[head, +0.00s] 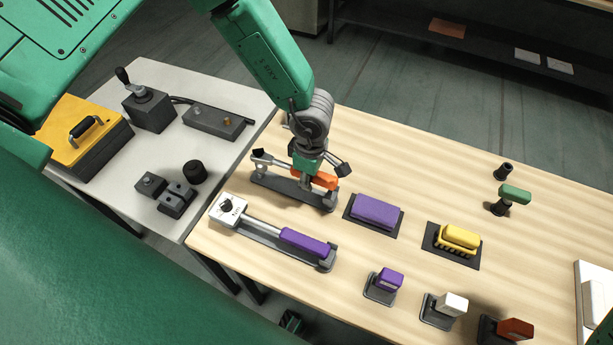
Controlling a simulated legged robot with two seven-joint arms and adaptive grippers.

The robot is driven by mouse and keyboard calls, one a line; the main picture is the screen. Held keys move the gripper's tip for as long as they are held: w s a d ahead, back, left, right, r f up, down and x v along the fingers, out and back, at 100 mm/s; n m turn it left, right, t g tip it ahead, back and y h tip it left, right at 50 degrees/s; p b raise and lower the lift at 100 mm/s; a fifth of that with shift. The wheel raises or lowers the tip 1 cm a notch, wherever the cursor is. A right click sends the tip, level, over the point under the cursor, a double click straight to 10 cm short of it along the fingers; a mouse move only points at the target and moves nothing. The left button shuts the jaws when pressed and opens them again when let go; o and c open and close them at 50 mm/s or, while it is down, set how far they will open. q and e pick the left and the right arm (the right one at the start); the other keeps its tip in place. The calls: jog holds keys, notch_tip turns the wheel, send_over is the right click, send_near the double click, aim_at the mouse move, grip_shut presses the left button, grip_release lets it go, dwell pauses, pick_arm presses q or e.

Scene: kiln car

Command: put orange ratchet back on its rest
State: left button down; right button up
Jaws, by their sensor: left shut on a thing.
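The orange ratchet (326,181) has an orange handle and a grey shaft running up and left to its head. My left gripper (309,174) is shut on it, from above. The ratchet lies lengthwise over a long dark grey rest (290,192) on the wooden table. The gripper hides part of the ratchet, and I cannot tell whether the ratchet touches the rest. My right gripper is not in view.
A purple-handled ratchet (303,242) lies on its own rest in front. A purple block (376,210) and a yellow brush (460,237) sit to the right on dark pads. Several small stamps stand at the front right. A grey side table (233,92) holds dark fixtures.

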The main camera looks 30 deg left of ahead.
pick_arm(q)
jog(key=shift+d, duration=0.1)
jog(key=shift+a, duration=0.65)
jog(key=shift+p, duration=0.35)
jog(key=shift+a+f, duration=0.1)
